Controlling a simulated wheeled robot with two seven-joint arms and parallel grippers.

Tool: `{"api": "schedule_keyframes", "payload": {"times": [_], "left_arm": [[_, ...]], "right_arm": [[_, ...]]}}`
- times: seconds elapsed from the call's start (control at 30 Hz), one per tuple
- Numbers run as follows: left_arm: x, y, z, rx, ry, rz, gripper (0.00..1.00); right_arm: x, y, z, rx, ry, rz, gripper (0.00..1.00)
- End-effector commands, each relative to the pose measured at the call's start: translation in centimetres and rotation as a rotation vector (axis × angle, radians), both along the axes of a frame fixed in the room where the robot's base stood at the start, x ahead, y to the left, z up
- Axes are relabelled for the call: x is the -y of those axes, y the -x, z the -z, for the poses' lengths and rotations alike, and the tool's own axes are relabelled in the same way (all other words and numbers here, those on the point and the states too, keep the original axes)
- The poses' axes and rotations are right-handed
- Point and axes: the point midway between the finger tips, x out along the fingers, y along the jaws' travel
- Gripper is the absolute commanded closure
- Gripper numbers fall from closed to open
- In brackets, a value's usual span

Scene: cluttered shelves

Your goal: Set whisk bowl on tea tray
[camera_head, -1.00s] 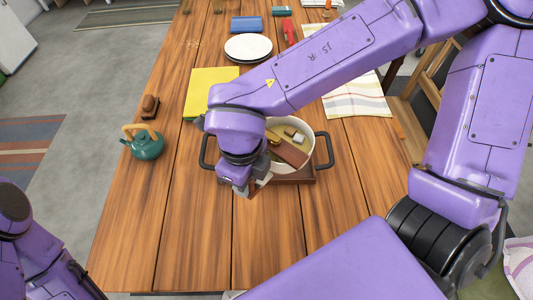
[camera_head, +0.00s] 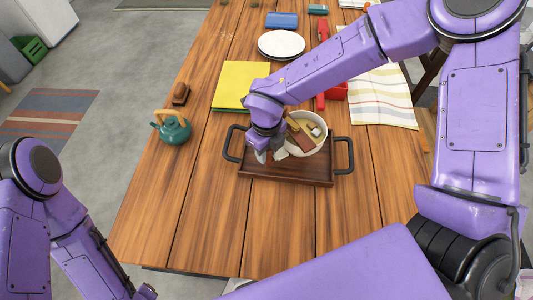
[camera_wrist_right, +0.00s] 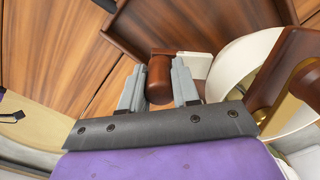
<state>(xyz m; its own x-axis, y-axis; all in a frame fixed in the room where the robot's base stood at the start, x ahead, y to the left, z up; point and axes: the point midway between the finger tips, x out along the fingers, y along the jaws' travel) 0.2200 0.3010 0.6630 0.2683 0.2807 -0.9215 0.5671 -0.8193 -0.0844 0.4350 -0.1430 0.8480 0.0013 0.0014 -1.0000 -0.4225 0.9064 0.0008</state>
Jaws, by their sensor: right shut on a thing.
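The cream whisk bowl (camera_head: 322,147), with brown and yellowish blocks inside, appears over the back right part of the brown wooden tea tray (camera_head: 285,174). Whether it rests on the tray or hangs just above is hard to tell. My right gripper (camera_head: 268,156) is at the bowl's left side, over the tray. In the right wrist view its grey fingers (camera_wrist_right: 158,88) are shut on a brown cylindrical handle (camera_wrist_right: 160,78) beside the bowl (camera_wrist_right: 245,62); a pale piece lies between handle and bowl. The tray (camera_wrist_right: 180,25) shows behind.
A green teapot (camera_head: 174,131) stands left of the tray, with a small brown object (camera_head: 181,94) behind it. A yellow folder (camera_head: 232,85), white plates (camera_head: 281,44) and a striped cloth (camera_head: 382,98) lie farther back. The table front is clear.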

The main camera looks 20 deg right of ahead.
Motion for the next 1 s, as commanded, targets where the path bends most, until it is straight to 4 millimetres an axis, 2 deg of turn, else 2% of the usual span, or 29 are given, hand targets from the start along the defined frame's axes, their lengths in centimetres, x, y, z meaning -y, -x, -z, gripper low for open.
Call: {"api": "schedule_keyframes", "payload": {"times": [0.1,0.27,0.63,0.67,0.7,0.73,1.0], "left_arm": [[0.0,0.0,-0.4,0.0,0.0,0.0,0.39],[0.0,0.0,-1.0,0.0,0.0,0.0,0.39],[0.0,0.0,-0.6,0.0,0.0,0.0,0.39],[0.0,0.0,-0.6,0.0,0.0,0.0,0.39],[0.0,0.0,-0.7,0.0,0.0,0.0,0.39],[0.0,0.0,-0.7,0.0,0.0,0.0,0.39],[0.0,0.0,-0.8,0.0,0.0,0.0,0.39]], "right_arm": [[0.3,-0.8,1.4,-0.001,0.003,-0.002,1.0],[0.3,-0.8,3.7,-0.001,0.003,-0.003,1.0],[0.3,-0.8,4.4,0.0,0.0,0.0,1.0],[0.3,-0.7,4.4,0.0,0.0,0.0,0.63],[0.3,-0.7,4.3,0.0,0.0,0.0,0.5],[0.3,-0.7,4.3,0.0,0.0,0.0,0.44],[0.3,-0.8,4.2,0.0,0.0,0.0,0.44]]}}
